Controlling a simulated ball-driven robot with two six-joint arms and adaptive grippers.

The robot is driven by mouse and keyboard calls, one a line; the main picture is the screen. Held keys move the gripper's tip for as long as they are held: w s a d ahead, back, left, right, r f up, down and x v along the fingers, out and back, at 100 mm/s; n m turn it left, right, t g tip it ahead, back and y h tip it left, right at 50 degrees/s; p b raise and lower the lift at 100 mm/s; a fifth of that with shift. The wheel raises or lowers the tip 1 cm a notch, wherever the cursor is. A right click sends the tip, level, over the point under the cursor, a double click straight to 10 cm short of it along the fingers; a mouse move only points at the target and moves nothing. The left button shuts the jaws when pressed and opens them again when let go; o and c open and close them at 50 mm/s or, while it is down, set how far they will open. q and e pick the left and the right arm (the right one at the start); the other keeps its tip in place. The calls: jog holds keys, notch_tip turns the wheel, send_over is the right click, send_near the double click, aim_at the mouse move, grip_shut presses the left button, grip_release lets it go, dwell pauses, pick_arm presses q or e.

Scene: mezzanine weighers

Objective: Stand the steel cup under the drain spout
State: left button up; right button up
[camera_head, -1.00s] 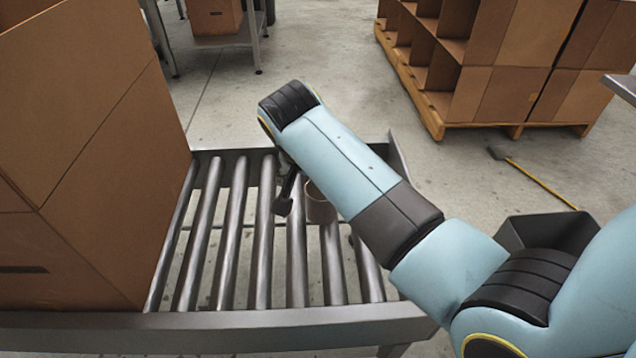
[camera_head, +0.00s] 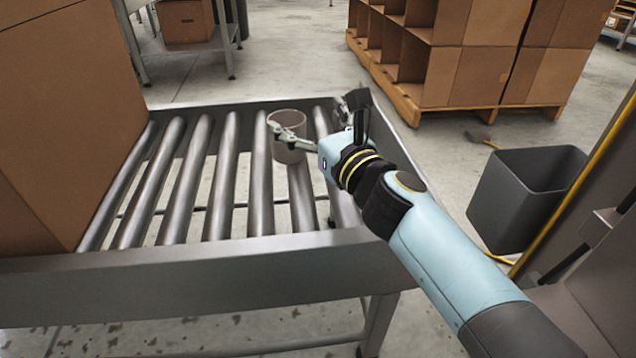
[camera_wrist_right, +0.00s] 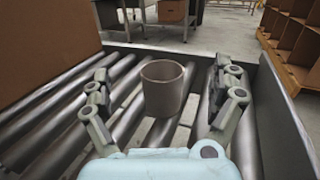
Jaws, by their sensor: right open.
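The steel cup (camera_head: 288,127) stands upright on the rollers, near the far right part of the conveyor. In the right wrist view the cup (camera_wrist_right: 164,88) is between the two fingers, a little ahead of them, with a gap on each side. My right gripper (camera_head: 310,122) is open around the near side of the cup; its fingers also show in the wrist view (camera_wrist_right: 165,105). One finger overlaps the front of the cup in the head view. My left gripper is out of view. I see no drain spout.
The roller conveyor (camera_head: 200,258) has a raised metal rim. A large cardboard box (camera_head: 70,110) stands on its left. A dark bin (camera_head: 520,200) stands on the floor at the right. Boxes on a pallet (camera_head: 475,75) stand behind. The middle rollers are clear.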

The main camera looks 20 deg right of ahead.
aim_at(294, 131)
jog(key=f, duration=0.2)
jog(key=s+f+b, duration=0.1)
jog(key=f, duration=0.2)
jog(key=shift+f, duration=0.1)
jog(key=w, duration=0.5)
jog(key=shift+w+a, duration=0.25)
jog(key=shift+w, duration=0.15)
jog(key=w, duration=0.4)
jog(key=shift+a, duration=0.15)
jog(key=shift+w, duration=0.45)
jog(key=c, duration=1.4)
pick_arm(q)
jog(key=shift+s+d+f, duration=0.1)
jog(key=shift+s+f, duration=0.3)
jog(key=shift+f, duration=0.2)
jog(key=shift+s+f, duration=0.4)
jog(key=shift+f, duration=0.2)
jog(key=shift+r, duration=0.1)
pick_arm(e)
jog(key=shift+r, duration=0.2)
